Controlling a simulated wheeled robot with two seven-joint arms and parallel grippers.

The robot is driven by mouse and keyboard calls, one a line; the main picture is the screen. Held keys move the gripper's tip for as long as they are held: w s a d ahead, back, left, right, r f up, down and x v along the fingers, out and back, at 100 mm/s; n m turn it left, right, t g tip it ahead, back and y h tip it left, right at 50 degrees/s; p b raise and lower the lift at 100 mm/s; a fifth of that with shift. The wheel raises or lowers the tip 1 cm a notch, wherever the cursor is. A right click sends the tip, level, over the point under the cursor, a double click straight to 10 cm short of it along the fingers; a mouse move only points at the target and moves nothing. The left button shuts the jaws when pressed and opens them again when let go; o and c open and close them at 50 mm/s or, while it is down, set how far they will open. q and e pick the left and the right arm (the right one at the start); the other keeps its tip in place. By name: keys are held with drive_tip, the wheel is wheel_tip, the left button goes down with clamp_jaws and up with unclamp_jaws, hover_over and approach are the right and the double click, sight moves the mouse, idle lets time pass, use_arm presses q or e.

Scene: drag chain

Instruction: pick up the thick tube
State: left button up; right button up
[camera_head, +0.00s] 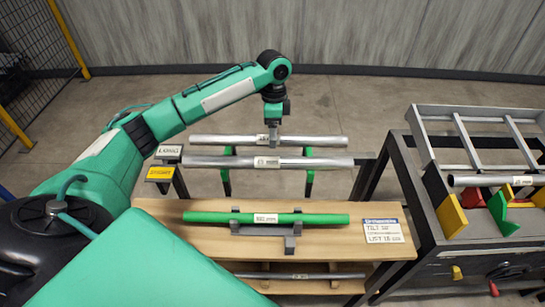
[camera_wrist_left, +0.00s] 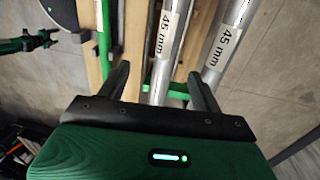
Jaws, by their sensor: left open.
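Two grey metal tubes lie side by side across a stand behind the wooden table: a rear tube (camera_head: 225,140) and a front tube (camera_head: 225,161). In the left wrist view both the front tube (camera_wrist_left: 158,75) and the rear tube (camera_wrist_left: 222,60) carry 45 mm labels. A green tube (camera_head: 330,218) lies in grey cradles on the table. My left gripper (camera_head: 273,134) is just above the metal tubes, near their middle. In the left wrist view its open fingers (camera_wrist_left: 160,85) are spread about the front tube; contact is unclear. A small green and dark shape at that view's upper left may be my right arm.
A wooden table (camera_head: 170,215) bears a sign (camera_head: 382,230). A thinner tube (camera_head: 300,276) lies on a lower shelf. At right, a metal frame bench (camera_head: 425,210) holds another tube (camera_head: 465,181) beside yellow, red and green blocks. Yellow and white labels stand left of the tubes.

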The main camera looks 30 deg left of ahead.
use_arm(q)
drive_tip(key=a+r, duration=0.1)
drive_tip(key=p, duration=0.2)
hover_over(268, 157)
drive_tip(key=f, duration=0.7)
drive_tip(key=shift+w+d, duration=0.3)
drive_tip(key=shift+d, duration=0.05)
drive_tip(key=shift+f, duration=0.3)
drive_tip(key=shift+s+a+f+p, duration=0.1)
drive_tip(key=shift+f+p, duration=0.3)
drive_tip(key=shift+f, duration=0.1)
drive_tip(key=f, duration=0.1)
drive_tip(key=f+p, duration=0.1)
drive_tip(key=f, duration=0.1)
drive_tip(key=shift+s+a+f+p, duration=0.2)
drive_tip(key=shift+s+f+p, duration=0.05)
drive_tip(key=shift+f+p, duration=0.05)
drive_tip(key=shift+f, duration=0.5)
drive_tip(key=c, duration=1.4)
